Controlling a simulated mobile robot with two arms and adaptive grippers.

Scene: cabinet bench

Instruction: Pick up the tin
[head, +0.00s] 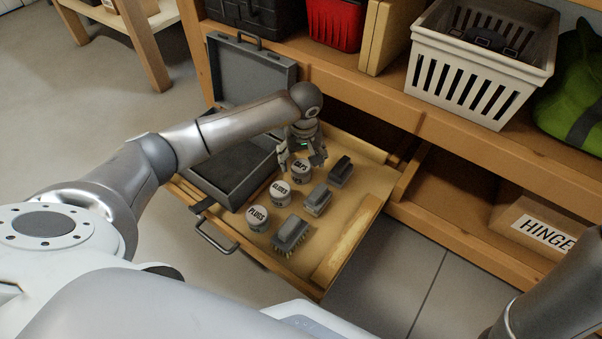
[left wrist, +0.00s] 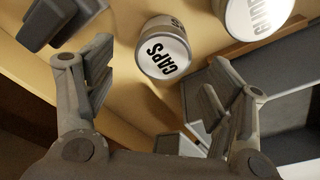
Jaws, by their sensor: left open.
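Three round tins with white labelled lids stand in a row in the open drawer (head: 345,215). The CAPS tin (head: 302,177) is farthest back, the GLIDES tin (head: 280,195) is in the middle and the PLUGS tin (head: 258,219) is nearest the front. My left gripper (head: 302,161) is open just above and behind the CAPS tin. In the left wrist view the CAPS tin (left wrist: 165,50) lies ahead of the parted, empty fingers (left wrist: 163,85), apart from them. Part of another tin (left wrist: 258,15) shows at the top right. My right gripper is out of frame.
A bench shelf edge (head: 420,115) overhangs behind, holding a white basket (head: 480,70).

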